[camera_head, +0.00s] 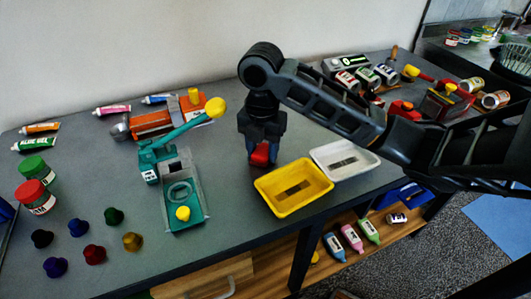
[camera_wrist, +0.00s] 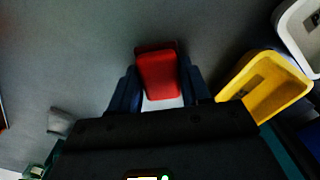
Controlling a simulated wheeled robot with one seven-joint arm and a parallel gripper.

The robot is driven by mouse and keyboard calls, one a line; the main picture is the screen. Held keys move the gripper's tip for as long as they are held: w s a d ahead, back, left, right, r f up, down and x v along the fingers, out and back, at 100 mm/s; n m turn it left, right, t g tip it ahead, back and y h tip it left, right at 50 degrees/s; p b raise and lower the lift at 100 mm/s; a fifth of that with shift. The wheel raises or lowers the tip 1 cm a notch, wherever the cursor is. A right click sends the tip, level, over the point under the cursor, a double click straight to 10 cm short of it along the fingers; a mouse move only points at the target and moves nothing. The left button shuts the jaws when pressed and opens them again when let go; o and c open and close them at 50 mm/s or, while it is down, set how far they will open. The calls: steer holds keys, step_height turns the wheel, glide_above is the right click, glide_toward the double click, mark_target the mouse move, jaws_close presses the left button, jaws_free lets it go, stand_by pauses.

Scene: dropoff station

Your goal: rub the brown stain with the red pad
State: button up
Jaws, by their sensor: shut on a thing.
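The red pad (camera_head: 261,154) is a small block held between the fingertips of my gripper (camera_head: 261,147), just behind the yellow tray. In the wrist view the red pad (camera_wrist: 158,72) sits between the two dark blue fingers of my gripper (camera_wrist: 159,80), with a whitish part at its lower edge. The gripper points down over the grey table; I cannot tell whether the pad touches it. I cannot make out a brown stain on the bare tabletop. Brownish rectangular patches show in the floors of the yellow tray and the white tray, and I cannot tell what they are.
The yellow tray (camera_head: 268,202) and the white tray (camera_head: 370,162) stand at the table's front edge, right of the gripper. A teal and grey toy-like device (camera_head: 167,205) stands to the left. Bare table lies around the gripper.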

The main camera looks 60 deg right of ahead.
steer(key=shift+w+d, duration=0.55)
steer(key=shift+w, duration=0.25)
steer(key=shift+w+d, duration=0.55)
steer(key=shift+w, duration=0.25)
steer(key=shift+r+p, duration=2.2)
steer(key=shift+r, duration=0.85)
step_height(320, 180, up, 3)
steer(key=shift+p, duration=1)
